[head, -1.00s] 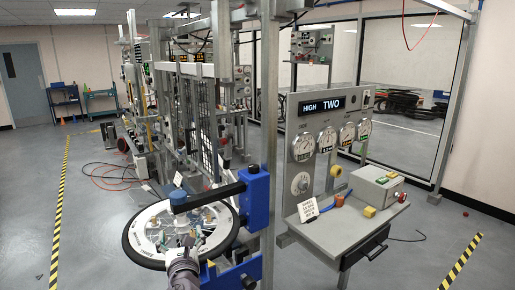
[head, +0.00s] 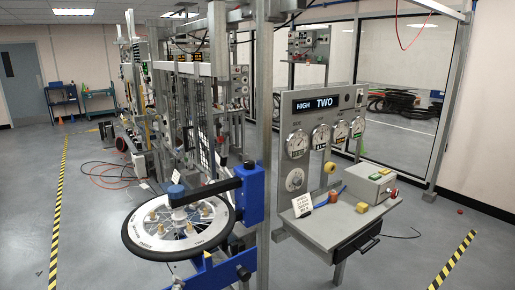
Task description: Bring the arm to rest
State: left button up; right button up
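Only a small grey tip of what looks like my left gripper (head: 178,284) shows in the head view, at the bottom edge below the wheel. Its fingers cannot be made out, so I cannot tell whether it is open or shut. My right gripper is out of view. The gripper tip appears apart from the wheel.
A grey bench (head: 335,226) with gauges, a small sign, a yellow block (head: 361,207) and a control box (head: 369,183) stands to the right. A metal post (head: 266,130) stands between bench and wheel.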

pick_arm(q)
jog(key=s+d+f+n+g+h, duration=0.1)
jog(key=s+f+n+g+h, duration=0.3)
jog(key=s+n, duration=0.85)
jog(key=s+d+f+n+g+h, duration=0.1)
jog(key=s+f+n+g, duration=0.6)
jog(key=s, duration=1.1)
notch_tip(320, 180, down, 25)
jog(key=s, duration=0.1)
jog(key=s+a+f, duration=0.3)
jog(key=s+f, duration=1.4)
jog(key=shift+f+g+b, duration=0.2)
jog(key=shift+g+b, duration=0.1)
jog(key=shift+b, duration=0.15)
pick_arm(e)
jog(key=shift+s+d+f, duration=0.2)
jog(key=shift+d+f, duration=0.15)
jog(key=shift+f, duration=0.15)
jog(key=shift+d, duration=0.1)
